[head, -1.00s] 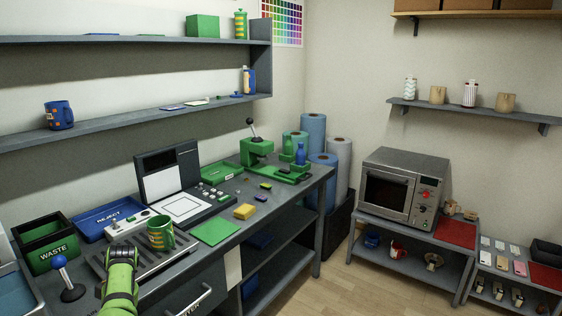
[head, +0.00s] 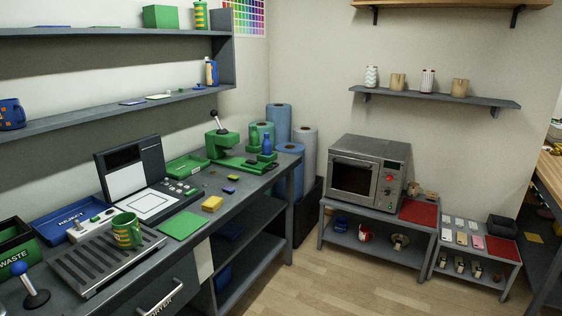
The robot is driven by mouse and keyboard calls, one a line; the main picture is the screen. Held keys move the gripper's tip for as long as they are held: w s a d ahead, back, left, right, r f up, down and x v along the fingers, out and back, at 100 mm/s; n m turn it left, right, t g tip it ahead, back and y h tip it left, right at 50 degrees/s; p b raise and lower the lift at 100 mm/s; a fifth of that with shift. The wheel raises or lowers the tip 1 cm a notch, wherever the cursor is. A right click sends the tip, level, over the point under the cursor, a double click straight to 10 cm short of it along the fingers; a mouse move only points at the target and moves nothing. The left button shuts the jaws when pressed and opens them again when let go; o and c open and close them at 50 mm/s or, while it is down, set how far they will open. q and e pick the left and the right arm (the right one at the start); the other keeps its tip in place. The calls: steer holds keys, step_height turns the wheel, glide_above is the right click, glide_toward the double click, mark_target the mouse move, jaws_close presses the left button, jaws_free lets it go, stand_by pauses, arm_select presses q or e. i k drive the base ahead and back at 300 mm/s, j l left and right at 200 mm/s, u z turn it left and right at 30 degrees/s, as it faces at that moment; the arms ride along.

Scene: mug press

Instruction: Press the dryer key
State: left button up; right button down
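No key with a readable "dryer" label shows. A small white control box (head: 92,226) with a few keys stands behind a dark slatted rack (head: 75,270) at the left of the workbench. A green mug with yellow markings (head: 127,230) stands upright on the rack. A grey oven-like machine (head: 368,172) with a dark window and a red button (head: 390,178) on its panel stands on a low table at the right. Neither of my grippers is in view.
A blue-knobbed lever (head: 30,290) stands at the near left beside the WASTE bin (head: 14,248) and blue REJECT tray (head: 72,219). A green press (head: 222,143) stands farther along the bench. Wooden floor (head: 320,287) lies clear in front of the oven table.

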mark_target(96, 219)
steer(key=u, duration=1.25)
